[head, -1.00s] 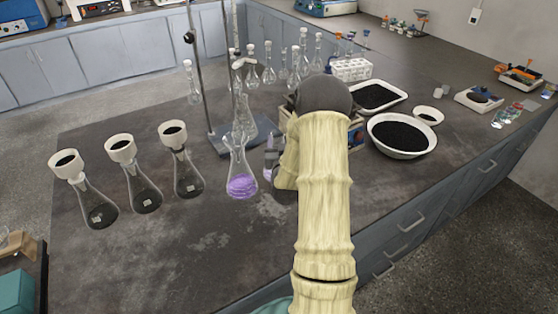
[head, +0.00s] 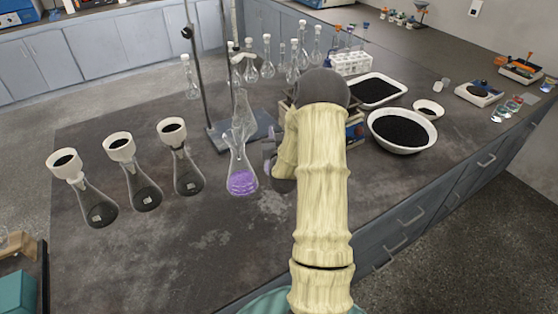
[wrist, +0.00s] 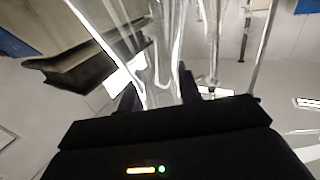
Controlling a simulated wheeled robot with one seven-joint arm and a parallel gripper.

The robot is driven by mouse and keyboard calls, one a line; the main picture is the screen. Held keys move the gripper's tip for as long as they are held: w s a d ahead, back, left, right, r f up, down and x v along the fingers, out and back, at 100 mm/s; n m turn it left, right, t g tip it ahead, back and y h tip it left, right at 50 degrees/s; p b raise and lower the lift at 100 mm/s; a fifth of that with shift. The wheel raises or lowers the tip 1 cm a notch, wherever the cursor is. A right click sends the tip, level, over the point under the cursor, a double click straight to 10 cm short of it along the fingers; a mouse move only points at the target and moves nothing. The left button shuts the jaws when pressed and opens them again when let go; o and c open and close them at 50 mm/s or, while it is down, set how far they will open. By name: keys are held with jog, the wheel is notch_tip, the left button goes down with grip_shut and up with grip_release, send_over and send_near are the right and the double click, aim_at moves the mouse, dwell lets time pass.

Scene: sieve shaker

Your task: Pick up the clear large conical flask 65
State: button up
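A clear conical flask with purple liquid in its base (head: 242,182) stands upright on the dark bench, left of my gripper. Another clear glass vessel (head: 241,108) shows just behind its neck, by the stand; their outlines overlap. I cannot read a number 65 on either. My gripper (head: 268,152) is close to the right side of the purple-liquid flask, partly hidden by my arm. In the wrist view, the dark fingers (wrist: 158,95) are apart, with clear glass (wrist: 162,60) showing between or beyond them. I cannot tell whether they touch it.
Several conical flasks with white funnels (head: 146,192) stand to the left. A metal stand (head: 204,75) and volumetric flasks (head: 266,62) are behind. A white bowl of black grains (head: 402,151) and a tray (head: 401,88) lie right. The front of the bench is clear.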

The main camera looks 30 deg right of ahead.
grip_shut()
jog(key=shift+w+a, duration=0.1)
jog(key=shift+w, duration=0.05)
jog(key=shift+r, duration=5.05)
jog(key=shift+r, duration=0.15)
